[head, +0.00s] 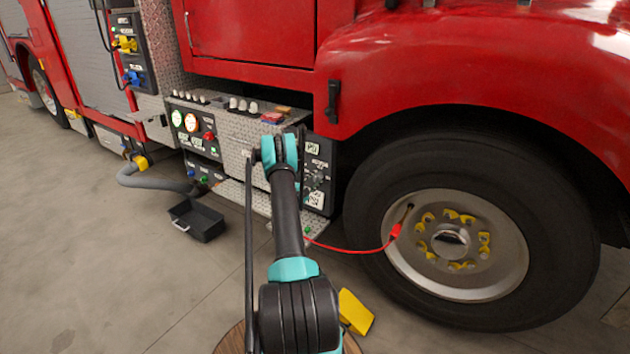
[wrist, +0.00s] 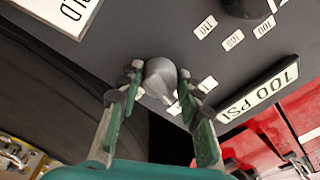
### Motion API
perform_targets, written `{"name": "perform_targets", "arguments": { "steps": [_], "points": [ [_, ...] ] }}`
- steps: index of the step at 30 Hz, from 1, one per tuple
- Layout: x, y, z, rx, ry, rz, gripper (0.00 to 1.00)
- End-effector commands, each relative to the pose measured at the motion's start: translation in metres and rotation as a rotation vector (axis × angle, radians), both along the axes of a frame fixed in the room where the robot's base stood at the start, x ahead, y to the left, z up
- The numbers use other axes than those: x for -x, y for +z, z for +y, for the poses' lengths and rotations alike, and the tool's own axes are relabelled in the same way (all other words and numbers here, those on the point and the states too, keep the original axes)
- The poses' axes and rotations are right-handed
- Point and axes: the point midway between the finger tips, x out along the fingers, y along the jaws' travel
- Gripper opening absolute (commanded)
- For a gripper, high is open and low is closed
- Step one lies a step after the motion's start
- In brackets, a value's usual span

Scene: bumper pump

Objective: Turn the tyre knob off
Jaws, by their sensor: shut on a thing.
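The tyre knob (wrist: 160,78) is a rounded grey knob on a dark panel, in the upper middle of the wrist view. My gripper (wrist: 158,88) has one green finger on each side of it and is shut on it. Small white number labels sit on the panel around the knob, partly hidden by the right finger. In the head view the black control panel (head: 318,175) stands just left of the front tyre. My arm covers its left part, and I cannot make out the gripper or the held knob there.
A white "100 PSI" label (wrist: 260,92) and a second, dark knob (wrist: 246,6) are on the panel. A red hose (head: 345,250) runs to the front wheel (head: 455,245). A yellow wedge (head: 355,312) and a black tray (head: 197,220) are on the floor.

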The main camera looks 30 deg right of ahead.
Motion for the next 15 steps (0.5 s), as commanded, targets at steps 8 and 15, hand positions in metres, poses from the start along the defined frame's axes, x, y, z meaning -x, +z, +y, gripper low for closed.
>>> {"name": "perform_targets", "arguments": {
  "steps": [8,15],
  "points": [
    [0.0006,-0.0016,0.0007,0.064,0.001,0.158,0.07],
    [0.0009,-0.0018,0.0007,0.092,0.001,0.228,0.07]
  ]
}}
